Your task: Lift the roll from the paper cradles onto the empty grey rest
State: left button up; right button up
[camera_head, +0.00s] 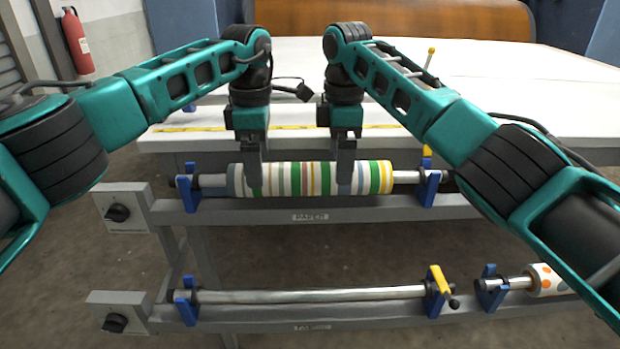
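A roll with green, white, yellow, red and grey stripes (310,178) lies level on a shaft across the upper grey rail. The shaft ends sit in a left blue cradle (188,188) and a right blue cradle (430,187). My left gripper (254,180) points down at the roll's left part. My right gripper (345,175) points down right of its middle. I cannot pick out an empty grey rest with certainty.
A bare metal shaft (310,296) lies in blue cradles on the lower rail (310,323). An orange-dotted roll (546,280) sits at lower right, partly behind my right arm. A white table (490,75) stands behind. A red extinguisher (77,42) is far left.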

pick_arm(q)
jog(key=shift+f, duration=2.3)
pick_arm(e)
jog(key=shift+f, duration=2.3)
pick_arm(q)
jog(key=shift+c, duration=0.4)
pick_arm(e)
jog(key=shift+c, duration=0.4)
pick_arm(q)
jog(key=c, duration=1.3)
pick_arm(e)
jog(key=c, duration=1.3)
